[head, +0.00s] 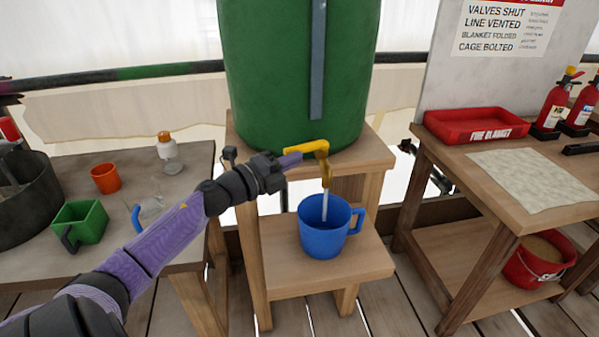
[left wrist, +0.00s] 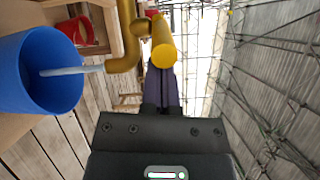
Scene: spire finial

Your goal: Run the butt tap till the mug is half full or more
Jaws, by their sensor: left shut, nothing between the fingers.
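The green butt (head: 280,85) stands on a wooden stand with a yellow tap (head: 318,148) at its front. A pale stream of water (head: 325,204) runs from the spout into the blue mug (head: 322,240), which stands upright on the lower shelf. The tap (left wrist: 162,52), the stream (left wrist: 72,71) and the mug (left wrist: 30,95) also show in the left wrist view. The water level inside the mug cannot be told. My left gripper (head: 292,160) is shut and empty, its purple fingertips against or very close to the tap's handle. My right gripper is not in view.
A left table (head: 180,215) holds a green box (head: 80,222), an orange cup (head: 106,178), a clear jug and a small bottle. A right table (head: 505,200) holds a red tray (head: 475,126) and fire extinguishers (head: 560,98). A red bucket (head: 535,272) sits below it.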

